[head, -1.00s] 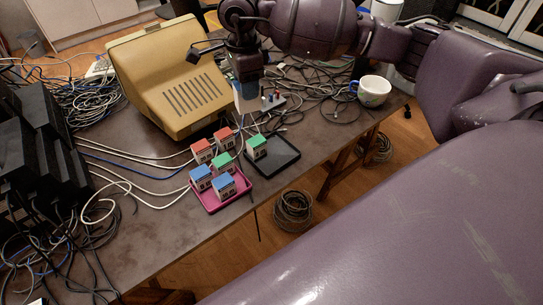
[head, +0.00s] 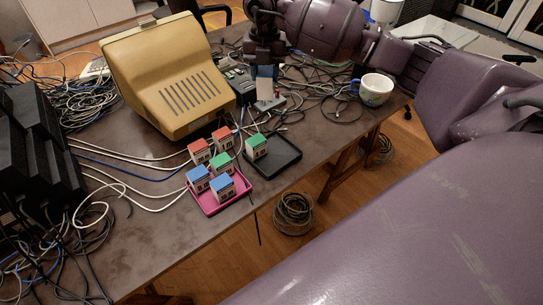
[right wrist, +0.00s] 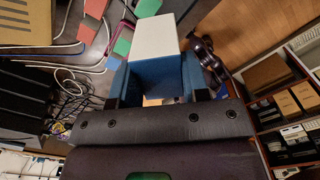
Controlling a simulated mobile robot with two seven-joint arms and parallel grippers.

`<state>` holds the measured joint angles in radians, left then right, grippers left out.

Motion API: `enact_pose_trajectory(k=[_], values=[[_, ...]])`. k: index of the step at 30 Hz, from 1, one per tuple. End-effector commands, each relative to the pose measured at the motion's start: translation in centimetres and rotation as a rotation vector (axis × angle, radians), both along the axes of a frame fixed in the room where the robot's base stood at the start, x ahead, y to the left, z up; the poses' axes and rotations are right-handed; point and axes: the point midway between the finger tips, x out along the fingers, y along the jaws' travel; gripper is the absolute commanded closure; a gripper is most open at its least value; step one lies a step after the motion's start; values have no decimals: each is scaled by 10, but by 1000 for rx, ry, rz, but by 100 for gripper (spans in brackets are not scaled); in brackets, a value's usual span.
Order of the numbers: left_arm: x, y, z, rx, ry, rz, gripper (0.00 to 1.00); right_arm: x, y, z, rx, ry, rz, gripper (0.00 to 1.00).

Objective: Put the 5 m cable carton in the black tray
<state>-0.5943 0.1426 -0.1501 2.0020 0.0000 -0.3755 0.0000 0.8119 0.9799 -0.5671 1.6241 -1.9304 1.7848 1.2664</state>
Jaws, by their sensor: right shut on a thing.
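My right gripper (head: 264,75) is shut on a white and blue box-shaped carton (head: 264,92) and holds it up near the back of the table. In the right wrist view the carton's white face (right wrist: 155,38) shows beyond the fingers. I cannot read its label, so I cannot tell its length. The black tray (head: 285,163) lies in front, nearer me, with one green-topped carton (head: 256,148) at its left side. The pink tray (head: 240,192) beside it holds several cartons with red, green and blue tops. My left gripper is not in view.
A yellow-beige monitor housing (head: 175,85) stands left of the gripper. A white mug (head: 374,92) stands near the table's right edge. Loose cables (head: 320,95) crowd the table's back and left. The right part of the black tray is bare.

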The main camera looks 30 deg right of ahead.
Motion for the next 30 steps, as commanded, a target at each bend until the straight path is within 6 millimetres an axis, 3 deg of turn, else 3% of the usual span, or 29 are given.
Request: enact_pose_trajectory(k=[6,12,20,30], values=[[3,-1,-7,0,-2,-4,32,7,-20,-14,-1,2,-427,84],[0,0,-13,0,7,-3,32,10,-32,-21,-1,2,-707,84],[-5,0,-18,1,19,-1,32,11,-37,-33,-1,3,-828,84],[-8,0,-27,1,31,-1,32,11,-37,-105,-2,6,-827,84]])
